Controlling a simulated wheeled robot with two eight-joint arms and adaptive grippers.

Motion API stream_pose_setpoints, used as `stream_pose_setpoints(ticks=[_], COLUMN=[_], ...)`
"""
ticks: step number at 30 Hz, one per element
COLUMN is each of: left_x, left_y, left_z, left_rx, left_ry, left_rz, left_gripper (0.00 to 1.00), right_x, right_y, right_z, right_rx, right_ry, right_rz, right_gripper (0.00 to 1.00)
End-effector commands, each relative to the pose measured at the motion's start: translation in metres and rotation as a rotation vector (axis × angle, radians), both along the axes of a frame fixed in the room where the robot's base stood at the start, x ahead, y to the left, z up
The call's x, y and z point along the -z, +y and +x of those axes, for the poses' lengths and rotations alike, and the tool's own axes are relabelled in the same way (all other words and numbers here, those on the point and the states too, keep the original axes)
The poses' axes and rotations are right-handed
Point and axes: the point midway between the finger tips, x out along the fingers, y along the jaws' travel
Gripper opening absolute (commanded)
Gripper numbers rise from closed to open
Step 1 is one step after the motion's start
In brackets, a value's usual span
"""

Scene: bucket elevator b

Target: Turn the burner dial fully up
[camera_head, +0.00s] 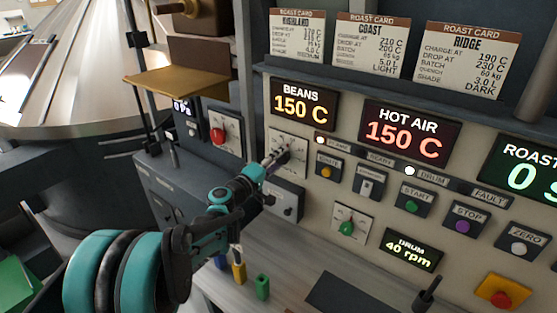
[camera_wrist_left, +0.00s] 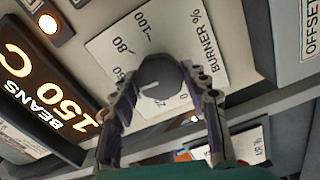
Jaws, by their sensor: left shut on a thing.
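The burner dial (camera_wrist_left: 160,84) is a dark round knob with a white pointer line, on a white plate (camera_wrist_left: 190,45) marked BURNER % in the left wrist view. Its pointer is toward the lower left of that view, away from the 100 mark. My left gripper (camera_wrist_left: 158,92) is shut on the dial, with one finger on each side. In the head view my left gripper (camera_head: 276,158) reaches the dial's plate (camera_head: 290,138) below the BEANS display, and its fingers mostly hide the knob. My right gripper is not in view.
The BEANS display (camera_head: 303,104) reads 150 C and the HOT AIR display (camera_head: 402,133) reads 150 C. A red knob (camera_head: 218,135) is to the left. A small dial box (camera_head: 285,198) is just below the gripper. A green knob (camera_head: 347,228) and several buttons are to the right.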

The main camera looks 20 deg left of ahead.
Motion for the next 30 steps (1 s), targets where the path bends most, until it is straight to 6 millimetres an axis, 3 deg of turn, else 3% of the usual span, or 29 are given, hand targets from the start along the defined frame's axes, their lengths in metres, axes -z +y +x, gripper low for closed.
stream_pose_setpoints(ticks=[30], left_x=[0.0012], left_y=[-0.0008], left_z=[-0.0007], left_rx=[0.003], left_ry=[-0.329], left_rz=[0.909], left_gripper=[0.16], right_x=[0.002], right_y=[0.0], right_z=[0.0], right_rx=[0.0], right_ry=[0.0], right_rz=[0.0], right_gripper=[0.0])
